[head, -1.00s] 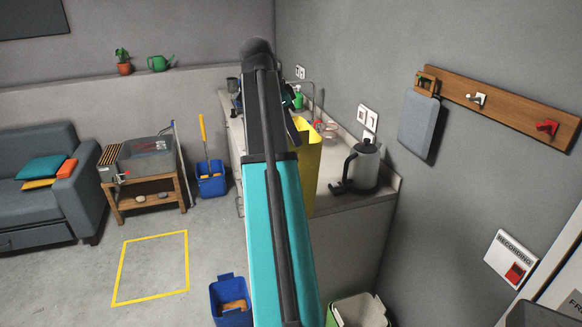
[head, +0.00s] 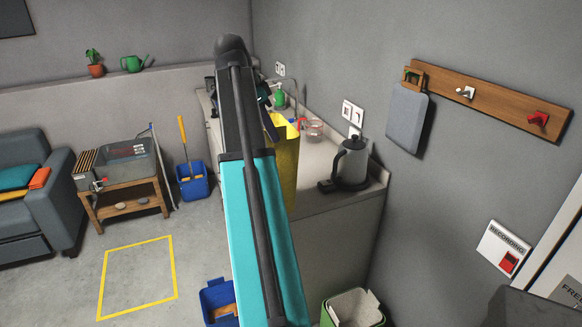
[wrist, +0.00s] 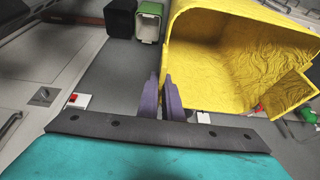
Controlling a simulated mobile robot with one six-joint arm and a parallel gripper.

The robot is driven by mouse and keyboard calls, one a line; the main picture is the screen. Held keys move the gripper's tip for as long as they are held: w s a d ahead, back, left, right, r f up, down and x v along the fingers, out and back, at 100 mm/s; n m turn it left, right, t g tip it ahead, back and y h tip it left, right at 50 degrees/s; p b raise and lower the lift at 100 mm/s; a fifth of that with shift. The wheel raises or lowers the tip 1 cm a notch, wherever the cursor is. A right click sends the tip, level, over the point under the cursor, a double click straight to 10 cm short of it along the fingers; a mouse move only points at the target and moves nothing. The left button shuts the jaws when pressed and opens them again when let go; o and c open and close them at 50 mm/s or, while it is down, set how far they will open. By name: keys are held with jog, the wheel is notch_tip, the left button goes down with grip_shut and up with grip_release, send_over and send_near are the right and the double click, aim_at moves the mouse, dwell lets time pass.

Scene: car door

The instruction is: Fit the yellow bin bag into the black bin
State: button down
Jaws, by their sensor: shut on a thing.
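The yellow bin bag (head: 285,160) hangs open-mouthed over the worktop edge, partly hidden by my arm in the head view. In the wrist view the bag (wrist: 235,60) fills the upper right, with its wide mouth and creased inside showing. My gripper (wrist: 160,88) has purple fingers shut on the bag's rim at its left edge. In the head view the fingers are mostly hidden behind my arm. The black bin (wrist: 119,18) stands at the top of the wrist view, apart from the bag.
A green bin (wrist: 148,22) stands beside the black bin; it also shows in the head view (head: 352,308). A blue bin (head: 218,302) stands left of it. A kettle (head: 350,163) stands on the worktop (head: 310,205). The yellow floor square (head: 137,278) is empty.

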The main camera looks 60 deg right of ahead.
jog(key=shift+w, duration=0.1)
jog(key=d+b, duration=0.2)
jog(key=d, duration=0.1)
jog(key=d+b, duration=0.2)
jog(key=shift+f, duration=0.3)
jog(key=s+d+p, duration=0.1)
jog(key=d+p, duration=0.1)
jog(key=d, duration=0.7)
jog(key=shift+s+d+f+p, duration=0.15)
jog(key=shift+d+f+p, duration=0.1)
jog(key=shift+f+p, duration=0.1)
